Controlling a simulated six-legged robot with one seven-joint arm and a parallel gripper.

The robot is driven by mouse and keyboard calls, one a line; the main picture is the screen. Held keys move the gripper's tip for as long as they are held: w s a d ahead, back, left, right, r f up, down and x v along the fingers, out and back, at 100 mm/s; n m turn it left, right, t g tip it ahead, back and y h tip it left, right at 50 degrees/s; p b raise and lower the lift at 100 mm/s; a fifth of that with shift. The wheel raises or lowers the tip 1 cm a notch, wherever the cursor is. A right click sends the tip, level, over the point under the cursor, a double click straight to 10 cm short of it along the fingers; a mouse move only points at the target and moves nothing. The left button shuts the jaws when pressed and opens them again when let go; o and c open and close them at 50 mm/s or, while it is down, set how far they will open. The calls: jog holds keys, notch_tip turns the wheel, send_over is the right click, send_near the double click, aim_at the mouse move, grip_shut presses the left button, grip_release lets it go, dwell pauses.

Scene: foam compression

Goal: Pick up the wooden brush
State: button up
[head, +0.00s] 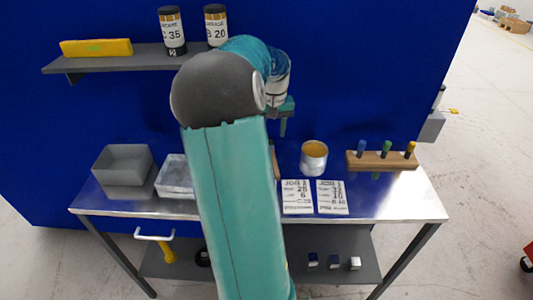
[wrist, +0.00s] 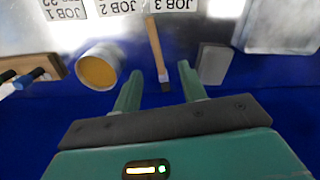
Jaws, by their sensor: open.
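The wooden brush (wrist: 156,48) lies on the metal bench in the wrist view, its light wooden handle pointing up the picture and its dark end (wrist: 165,86) toward me. In the head view only a sliver of its handle (head: 276,164) shows beside my arm. My gripper (wrist: 159,68) is open and empty, with one green finger on each side of the brush in the picture. In the head view my gripper (head: 283,130) is partly hidden by my arm and appears above the bench. I see no contact with the brush.
A can of amber contents (wrist: 98,68) stands left of the brush in the wrist view, and a grey block (wrist: 214,63) lies close on its right. Job cards (head: 297,197) lie at the bench front. A wooden rack (head: 380,162) stands right. A blue wall rises behind.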

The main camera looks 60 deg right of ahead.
send_over(275, 165)
jog(key=f, duration=0.8)
jog(key=shift+w+a, duration=0.1)
jog(key=shift+a, duration=0.1)
jog(key=shift+s+f, duration=0.3)
jog(key=shift+f, duration=0.2)
jog(key=f, duration=0.5)
jog(key=shift+w+d, duration=0.1)
jog(key=shift+d, duration=0.1)
grip_shut()
